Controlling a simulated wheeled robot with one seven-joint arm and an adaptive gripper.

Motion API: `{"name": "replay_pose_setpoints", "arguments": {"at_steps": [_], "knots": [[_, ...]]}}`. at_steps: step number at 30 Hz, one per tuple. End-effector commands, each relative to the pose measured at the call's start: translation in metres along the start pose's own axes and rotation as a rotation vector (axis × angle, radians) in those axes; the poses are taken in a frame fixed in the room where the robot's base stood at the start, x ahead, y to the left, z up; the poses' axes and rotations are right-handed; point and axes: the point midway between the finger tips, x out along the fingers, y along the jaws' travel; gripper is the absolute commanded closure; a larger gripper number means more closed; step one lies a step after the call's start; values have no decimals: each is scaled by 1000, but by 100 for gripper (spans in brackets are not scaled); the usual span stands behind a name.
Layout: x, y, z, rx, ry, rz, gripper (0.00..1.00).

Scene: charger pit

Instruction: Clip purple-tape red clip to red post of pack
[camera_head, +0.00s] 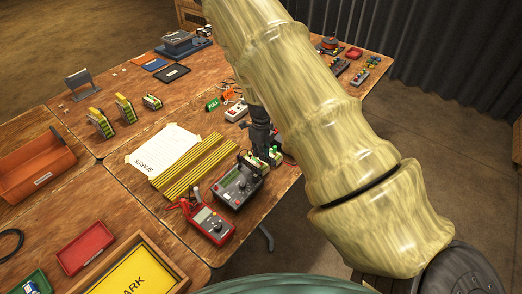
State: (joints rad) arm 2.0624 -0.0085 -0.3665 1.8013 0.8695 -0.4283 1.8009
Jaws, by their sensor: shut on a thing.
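My gripper (260,143) is black and points down at the right part of the near table, beside my large arm link. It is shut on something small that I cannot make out. A small pack-like block with green and pale parts (272,156) sits right below and beside the fingers, partly hidden. I cannot make out its red post, or the red clip and its purple tape. A dark grey charger unit with a dial (238,186) stands just left of and nearer than the gripper.
A red multimeter (210,222) lies in front of the charger unit. Yellow-and-black striped strips (195,165) and a paper sheet (160,148) lie to the left. Several yellow-and-black packs (125,108) stand farther back. An orange bin (40,165) is at far left. My arm hides the table's right side.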

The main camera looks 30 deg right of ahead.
Motion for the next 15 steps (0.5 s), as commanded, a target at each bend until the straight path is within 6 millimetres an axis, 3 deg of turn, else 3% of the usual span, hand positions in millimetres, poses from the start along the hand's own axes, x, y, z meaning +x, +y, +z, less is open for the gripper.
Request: {"name": "replay_pose_setpoints", "arguments": {"at_steps": [15], "knots": [[22, 0, 0, 0, -1, 1, 100]]}}
